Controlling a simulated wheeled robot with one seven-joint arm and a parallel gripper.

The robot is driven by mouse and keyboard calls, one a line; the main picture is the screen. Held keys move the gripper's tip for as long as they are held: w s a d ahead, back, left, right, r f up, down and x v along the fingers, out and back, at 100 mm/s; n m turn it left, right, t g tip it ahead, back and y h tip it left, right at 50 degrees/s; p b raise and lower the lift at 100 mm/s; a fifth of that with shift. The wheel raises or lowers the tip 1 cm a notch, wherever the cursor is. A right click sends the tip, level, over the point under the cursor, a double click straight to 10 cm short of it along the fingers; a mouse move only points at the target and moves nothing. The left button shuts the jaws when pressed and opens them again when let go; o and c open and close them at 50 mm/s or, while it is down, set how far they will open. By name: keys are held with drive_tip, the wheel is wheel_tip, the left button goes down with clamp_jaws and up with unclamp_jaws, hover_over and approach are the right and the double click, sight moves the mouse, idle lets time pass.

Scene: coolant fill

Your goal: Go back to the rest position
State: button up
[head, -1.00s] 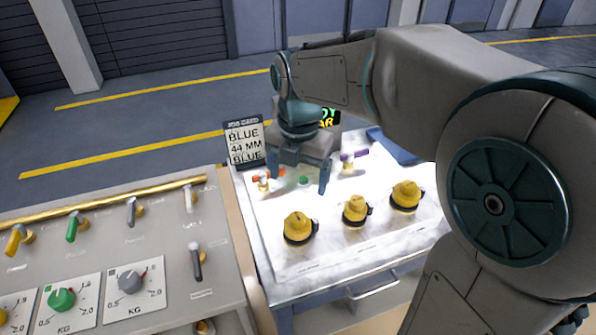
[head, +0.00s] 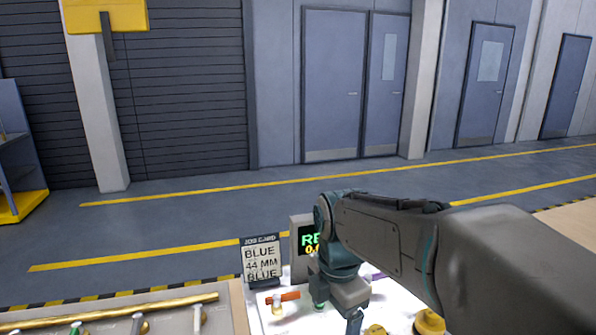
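My gripper (head: 340,297) hangs over the white bench at the lower middle of the head view. It looks open, with nothing seen between its fingers; its fingertips are partly cut off by the lower edge. My arm reaches in from the lower right. Just left of the gripper is an orange-red-handled valve (head: 283,298) on the bench. Two yellow knobs (head: 430,321) show only their tops at the bottom edge.
A job card (head: 262,262) reading BLUE, 44 MM, BLUE stands behind the bench. A display (head: 308,240) with green and yellow text is partly hidden by my arm. A grey panel with a brass rail (head: 120,312) lies lower left. Open floor stretches behind to closed doors (head: 333,90).

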drive_tip(key=s+d+f+m+t, duration=0.1)
drive_tip(key=s+d+m, duration=0.3)
drive_tip(key=m, duration=0.8)
drive_tip(key=s+d+f+m+t, duration=0.1)
drive_tip(key=s+d+f+m, duration=0.2)
drive_tip(key=s+m, duration=0.3)
drive_tip(key=shift+d+m, duration=0.8)
drive_tip(key=shift+m, duration=2.1)
drive_tip(key=shift+s, duration=0.1)
